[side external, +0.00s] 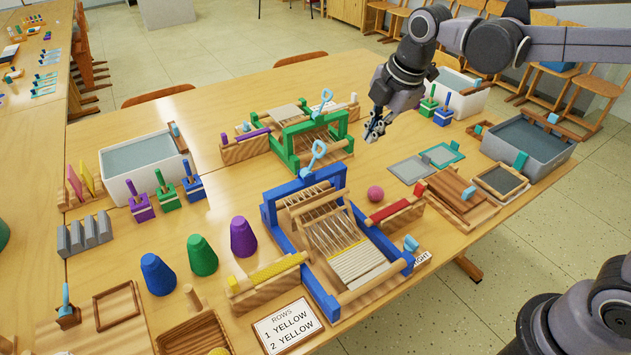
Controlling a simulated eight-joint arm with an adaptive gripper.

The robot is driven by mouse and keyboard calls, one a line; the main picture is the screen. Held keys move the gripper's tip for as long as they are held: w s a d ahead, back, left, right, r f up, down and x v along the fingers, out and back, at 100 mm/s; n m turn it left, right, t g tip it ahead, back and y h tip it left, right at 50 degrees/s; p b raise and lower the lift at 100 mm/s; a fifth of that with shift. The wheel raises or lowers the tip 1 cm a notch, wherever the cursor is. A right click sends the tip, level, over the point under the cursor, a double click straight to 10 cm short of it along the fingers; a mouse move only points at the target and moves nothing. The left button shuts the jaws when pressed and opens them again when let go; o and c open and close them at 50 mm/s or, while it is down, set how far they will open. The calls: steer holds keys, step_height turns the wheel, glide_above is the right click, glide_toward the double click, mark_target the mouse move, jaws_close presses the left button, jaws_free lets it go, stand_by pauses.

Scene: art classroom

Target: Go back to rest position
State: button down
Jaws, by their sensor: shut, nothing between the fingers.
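My gripper (377,126) hangs over the table right of the green loom, shut and empty, clear of anything below it. A blue loom (330,235) with pale threads and a part-woven pale cloth stands in the middle of the table. A smaller green loom (311,138) stands behind it. A pink ball (375,194) lies right of the blue loom. A card (287,326) reading "ROWS 1 YELLOW 2 YELLOW" lies at the front.
Blue, green and purple cones (203,256) stand left of the blue loom. A yellow-wound shuttle (268,277) and a red-wound shuttle (400,208) flank it. A white tub (139,185) stands at left, a grey tub (513,155) at right. Bare table lies at the back left.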

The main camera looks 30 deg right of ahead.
steer(key=s+d+f+m+t, duration=0.1)
steer(key=s+d+f+m, duration=0.1)
steer(key=s+m, duration=0.5)
steer(key=s+d+f+m+t, duration=0.2)
steer(key=s+d+m, duration=0.2)
steer(key=s+m, duration=0.4)
steer(key=m, duration=0.3)
steer(key=shift+d+f+m+h, duration=0.25)
steer(key=shift+d+m+h, duration=0.05)
steer(key=shift+m, duration=0.1)
